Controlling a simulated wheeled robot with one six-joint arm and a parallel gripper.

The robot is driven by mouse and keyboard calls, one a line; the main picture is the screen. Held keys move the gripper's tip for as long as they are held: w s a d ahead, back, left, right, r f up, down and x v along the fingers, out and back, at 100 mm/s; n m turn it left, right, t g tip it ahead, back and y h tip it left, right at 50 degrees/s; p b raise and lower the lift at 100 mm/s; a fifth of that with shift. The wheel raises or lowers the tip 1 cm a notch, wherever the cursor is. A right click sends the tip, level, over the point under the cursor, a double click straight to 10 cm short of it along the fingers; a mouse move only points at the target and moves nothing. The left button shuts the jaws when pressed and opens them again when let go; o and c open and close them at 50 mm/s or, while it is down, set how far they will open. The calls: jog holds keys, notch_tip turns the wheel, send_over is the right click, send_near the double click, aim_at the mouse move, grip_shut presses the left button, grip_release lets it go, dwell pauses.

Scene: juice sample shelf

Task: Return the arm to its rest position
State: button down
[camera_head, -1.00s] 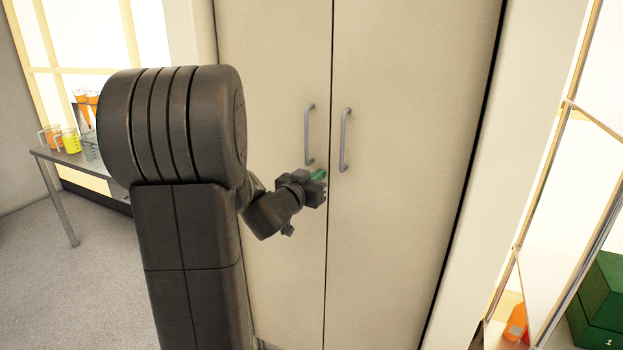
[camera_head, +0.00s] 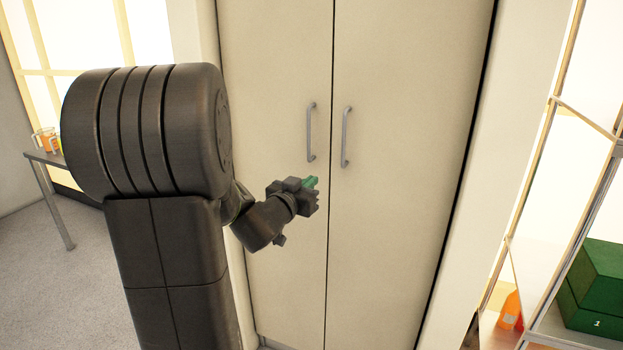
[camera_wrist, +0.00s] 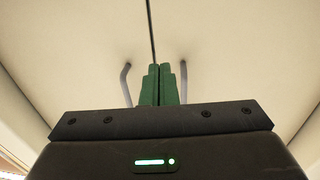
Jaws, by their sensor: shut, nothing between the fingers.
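My gripper (camera_head: 311,183) is in front of the tall cream cabinet (camera_head: 395,230), a little below its two bar handles. In the head view my arm reaches in from the left, with the elbow bent. In the wrist view the green fingers of my gripper (camera_wrist: 160,84) are together, with nothing between them. They point at the seam between the cabinet doors, and a grey handle shows on each side. The left handle (camera_head: 311,132) and right handle (camera_head: 346,137) are apart from the fingers in the head view. Both doors are closed.
A metal table (camera_head: 48,158) with a jug of orange liquid (camera_head: 45,140) stands at the far left. On the right, a glass-fronted shelf holds green boxes (camera_head: 597,290) and an orange bottle (camera_head: 510,310). Grey floor (camera_head: 85,285) is open at the left.

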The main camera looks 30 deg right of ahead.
jog(key=v, duration=0.7)
jog(key=shift+s, duration=0.4)
jog(key=shift+d, duration=0.1)
